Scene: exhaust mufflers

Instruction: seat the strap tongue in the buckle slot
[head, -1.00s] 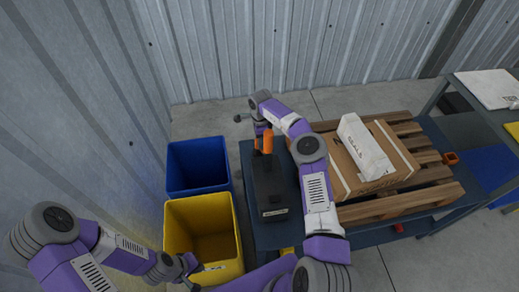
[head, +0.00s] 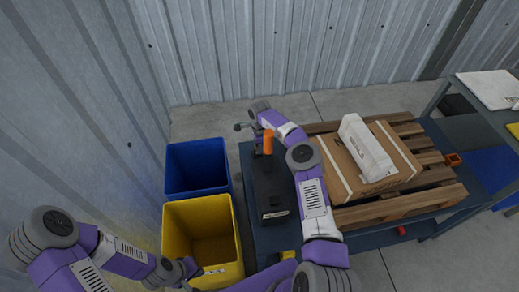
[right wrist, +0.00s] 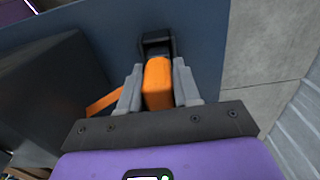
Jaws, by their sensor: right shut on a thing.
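The orange strap tongue (right wrist: 158,85) stands between the two grey fingers of my right gripper (right wrist: 157,92) in the right wrist view; the gripper is shut on it. The dark buckle (right wrist: 156,42) is straight ahead of the tongue's tip. Whether the tip is inside the slot I cannot tell. An orange strap length (right wrist: 104,103) runs to the left behind a finger. In the head view my right gripper (head: 246,126) is small, at the far end of the table, partly hidden by its arm. My left gripper (head: 186,268) is low at the left by the yellow bin, its jaws unclear.
A black case (head: 270,188) with an upright orange part (head: 268,142) stands on the blue table (head: 262,238). A pallet (head: 432,190) with a cardboard box (head: 350,165) and white carton (head: 366,150) is to the right. Blue (head: 197,165) and yellow (head: 204,240) bins stand left.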

